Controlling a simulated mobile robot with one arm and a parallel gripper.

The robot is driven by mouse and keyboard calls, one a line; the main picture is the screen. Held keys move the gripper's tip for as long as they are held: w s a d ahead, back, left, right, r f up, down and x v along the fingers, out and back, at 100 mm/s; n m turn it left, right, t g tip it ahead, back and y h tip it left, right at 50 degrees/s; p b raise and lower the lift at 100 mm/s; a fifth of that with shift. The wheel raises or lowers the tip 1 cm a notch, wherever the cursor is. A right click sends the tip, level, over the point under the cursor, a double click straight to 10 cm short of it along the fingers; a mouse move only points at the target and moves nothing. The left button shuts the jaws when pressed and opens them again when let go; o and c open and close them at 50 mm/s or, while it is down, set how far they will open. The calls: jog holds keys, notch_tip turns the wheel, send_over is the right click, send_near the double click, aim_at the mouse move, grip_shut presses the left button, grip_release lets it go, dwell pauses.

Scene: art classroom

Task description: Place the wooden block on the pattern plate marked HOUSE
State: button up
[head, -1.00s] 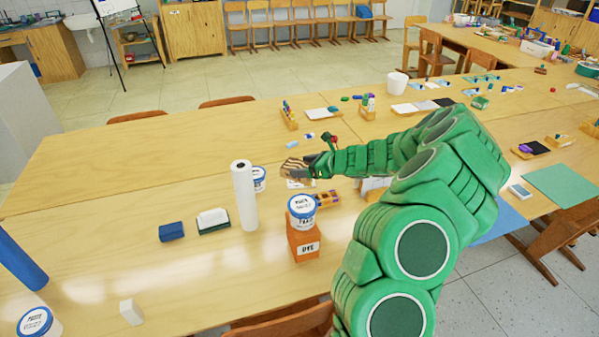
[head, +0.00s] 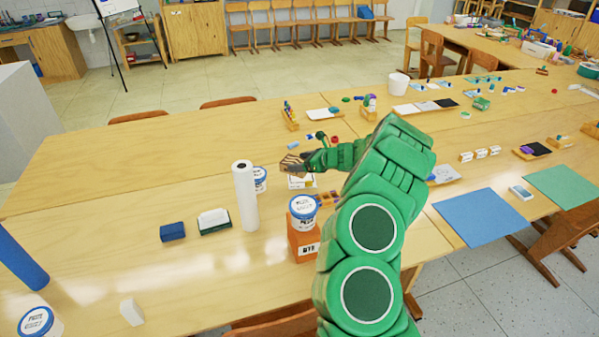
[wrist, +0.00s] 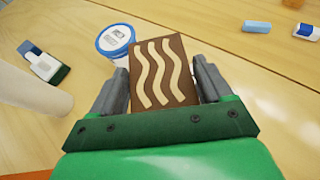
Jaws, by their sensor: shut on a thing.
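My gripper (wrist: 156,92) is shut on the wooden block (wrist: 160,62), a dark brown block with three pale wavy lines on its top face. Several small white cards (head: 481,153) stand at the right of the table near a pale plate (head: 443,175). I cannot read HOUSE on any of them.
A white paper roll (head: 245,196) stands left of the gripper, with a paste tub (head: 259,180) behind it.

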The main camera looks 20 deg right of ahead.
jog(key=shift+w+d+f, duration=0.15)
jog(key=shift+w+f, duration=0.65)
jog(key=shift+f, duration=0.15)
jog(key=shift+w+d+f, duration=0.15)
jog(key=shift+w+f, duration=0.6)
jog(key=shift+f, duration=0.15)
jog(key=shift+w+f, duration=0.15)
jog(key=shift+f, duration=1.55)
jog(key=shift+f, duration=0.2)
jog(key=o, duration=1.1)
